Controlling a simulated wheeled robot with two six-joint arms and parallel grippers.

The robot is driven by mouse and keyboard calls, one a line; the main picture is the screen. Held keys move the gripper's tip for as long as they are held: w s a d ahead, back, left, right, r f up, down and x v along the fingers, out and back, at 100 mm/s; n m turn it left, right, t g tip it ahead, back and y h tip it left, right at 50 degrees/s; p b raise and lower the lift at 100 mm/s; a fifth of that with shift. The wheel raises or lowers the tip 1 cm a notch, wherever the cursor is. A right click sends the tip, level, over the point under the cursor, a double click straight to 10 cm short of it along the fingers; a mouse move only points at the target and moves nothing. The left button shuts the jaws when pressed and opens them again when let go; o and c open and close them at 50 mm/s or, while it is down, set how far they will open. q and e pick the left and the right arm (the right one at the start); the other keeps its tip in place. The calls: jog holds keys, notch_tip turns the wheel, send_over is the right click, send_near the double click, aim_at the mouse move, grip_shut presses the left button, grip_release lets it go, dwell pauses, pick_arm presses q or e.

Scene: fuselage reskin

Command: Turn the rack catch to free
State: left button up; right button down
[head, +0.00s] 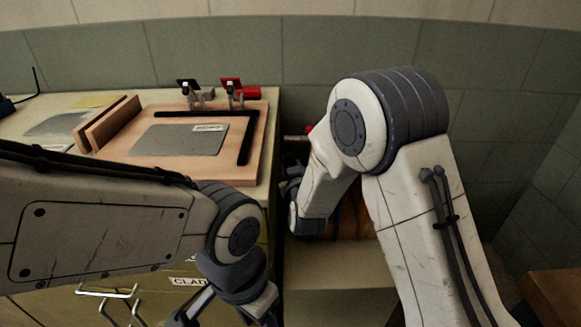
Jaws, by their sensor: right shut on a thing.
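My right arm reaches in from the right and bends down into the gap beside the bench. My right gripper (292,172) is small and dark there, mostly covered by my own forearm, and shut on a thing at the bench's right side. A short grey bar (295,138) and a bit of red (309,129) show just above it; this looks like the rack catch, but its setting cannot be read. My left gripper (228,308) hangs low in front of the bench's drawers, cut off by the bottom edge, its fingertips out of sight.
The bench (268,110) carries a wooden board (120,165) with a grey sheet (180,140), black strips and two clamps, one red-handled (232,88). A lower cabinet (335,285) stands right of it. A wooden edge (555,295) is at lower right.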

jog(key=shift+c, duration=2.3)
grip_release()
